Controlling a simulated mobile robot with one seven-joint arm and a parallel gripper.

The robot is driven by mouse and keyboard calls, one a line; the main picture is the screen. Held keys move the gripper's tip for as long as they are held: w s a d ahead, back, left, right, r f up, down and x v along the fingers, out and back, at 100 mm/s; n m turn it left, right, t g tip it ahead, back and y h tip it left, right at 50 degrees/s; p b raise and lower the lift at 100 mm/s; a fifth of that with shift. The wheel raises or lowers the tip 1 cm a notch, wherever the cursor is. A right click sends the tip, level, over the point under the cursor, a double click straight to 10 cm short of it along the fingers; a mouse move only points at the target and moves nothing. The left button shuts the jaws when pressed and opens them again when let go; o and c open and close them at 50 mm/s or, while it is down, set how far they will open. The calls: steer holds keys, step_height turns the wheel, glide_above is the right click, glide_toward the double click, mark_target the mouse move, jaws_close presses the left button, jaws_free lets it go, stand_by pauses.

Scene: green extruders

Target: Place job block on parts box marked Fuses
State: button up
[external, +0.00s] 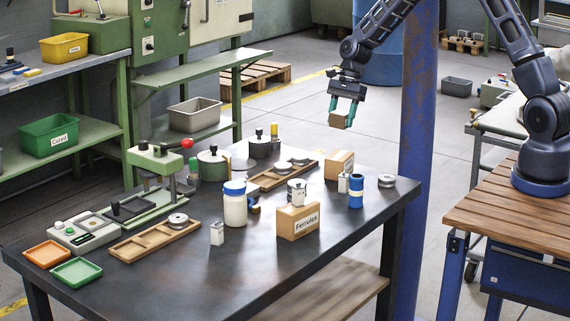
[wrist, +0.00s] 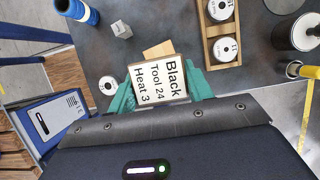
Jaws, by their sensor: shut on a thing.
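My gripper (external: 343,108) is shut on the job block (external: 338,120), a small tan block held in the air above the far right part of the dark table. In the wrist view the job block (wrist: 158,82) sits between the teal fingers, its white label reading "Black Tool 24 Heat 3". A cardboard parts box (external: 339,164) stands on the table below my gripper; its label is too small to read. In the wrist view a tan surface (wrist: 158,49), likely this box, shows partly behind the block. Another parts box (external: 298,221), nearer the front, reads "Ferrules".
Near the unread box stand a blue cylinder (external: 356,191), a small pale block (external: 343,183), a spool (external: 386,181) and a wooden tray (external: 268,178) of spools. A white jar (external: 235,204) and a green press (external: 155,178) are further left. A blue post (external: 417,120) rises behind the table's right end.

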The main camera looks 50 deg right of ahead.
mark_target(338, 156)
step_height(338, 156, down, 9)
steer(key=shift+r, duration=0.1)
stand_by(0.4)
steer(key=shift+f, duration=0.2)
steer(key=o, duration=1)
steer(key=v, duration=1.2)
steer(key=s+r+n+h, duration=0.2)
steer(key=s+r+n, duration=0.2)
steer(key=s+r, duration=0.5)
steer(key=s+r+n+t+h, duration=0.15)
steer(key=s+r+n, duration=0.35)
steer(key=s+r, duration=0.55)
steer(key=s+d+r+n+t, duration=0.1)
steer(key=s+r+n, duration=0.1)
steer(key=s, duration=0.5)
steer(key=s+d+r+n+t, duration=0.1)
steer(key=s+r+n, duration=0.2)
steer(key=s, duration=0.4)
steer(key=s+d+r+n+t+h, duration=0.1)
steer(key=s+r+n, duration=0.2)
steer(key=s, duration=0.4)
steer(key=shift+s+d+n, duration=0.3)
steer(key=shift+d+n, duration=0.1)
steer(key=shift+n, duration=0.1)
